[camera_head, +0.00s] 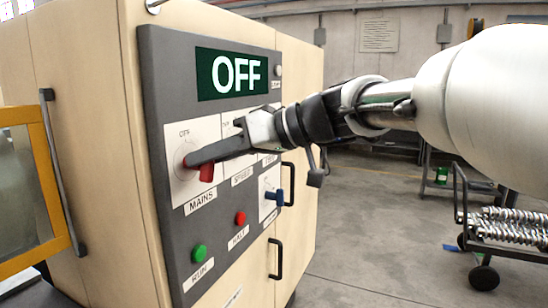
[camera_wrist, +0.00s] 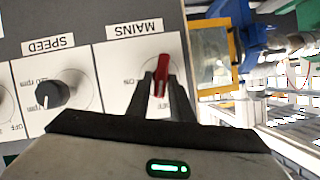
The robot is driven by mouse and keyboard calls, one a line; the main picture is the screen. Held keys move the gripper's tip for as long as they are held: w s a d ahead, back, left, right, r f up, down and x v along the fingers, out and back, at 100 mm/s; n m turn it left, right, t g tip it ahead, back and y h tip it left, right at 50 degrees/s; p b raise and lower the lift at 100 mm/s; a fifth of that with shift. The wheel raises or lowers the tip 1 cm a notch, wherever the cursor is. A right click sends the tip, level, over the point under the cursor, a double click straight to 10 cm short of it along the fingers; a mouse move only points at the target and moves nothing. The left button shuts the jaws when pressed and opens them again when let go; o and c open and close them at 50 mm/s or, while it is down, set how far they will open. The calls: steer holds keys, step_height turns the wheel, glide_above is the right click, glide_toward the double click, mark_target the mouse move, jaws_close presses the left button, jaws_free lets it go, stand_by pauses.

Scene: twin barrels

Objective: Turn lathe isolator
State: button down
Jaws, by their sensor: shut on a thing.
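The red MAINS switch handle (camera_head: 206,173) sits on a white plate on the machine's grey control panel (camera_head: 160,100). My gripper (camera_head: 190,160) reaches in from the right and its dark fingers are closed around the handle, hiding part of it. In the wrist view, the red handle (camera_wrist: 162,72) stands between my two fingertips (camera_wrist: 161,80), its end towards the MAINS label (camera_wrist: 135,29). An OFF mark shows at the top of the plate in the head view. The display (camera_head: 238,74) above reads OFF.
A black SPEED knob (camera_wrist: 50,94) is beside the switch. Below are a green RUN button (camera_head: 198,252), a red HALT button (camera_head: 240,218) and a blue handle (camera_head: 275,197). A yellow-framed door (camera_head: 50,170) is at left. Open floor and a trolley (camera_head: 500,225) lie to the right.

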steer(key=m, duration=0.1)
steer(key=m+g+y, duration=0.1)
steer(key=shift+w+d+f+m+g, duration=0.1)
steer(key=shift+w+f+m+g, duration=0.05)
steer(key=shift+w+m+g, duration=0.15)
steer(key=m, duration=0.1)
steer(key=m+g+y, duration=0.1)
steer(key=shift+w+d+f+m, duration=0.1)
steer(key=shift+f+m, duration=0.05)
steer(key=shift+m, duration=0.15)
steer(key=shift+w+f+m+g+y+p, duration=0.15)
steer(key=shift+m+y, duration=0.3)
steer(key=shift+m, duration=0.55)
steer(key=shift+s+f+m+g+y+p, duration=0.1)
steer(key=shift+m+g+y, duration=0.3)
steer(key=shift+m, duration=0.6)
steer(key=shift+w+f+m+g+y+p, duration=0.15)
steer(key=shift+m+y, duration=0.4)
steer(key=shift+m, duration=0.45)
steer(key=shift+s, duration=0.1)
steer(key=c, duration=1.8)
jaws_free()
steer(key=shift+o, duration=0.2)
steer(key=shift+d, duration=0.1)
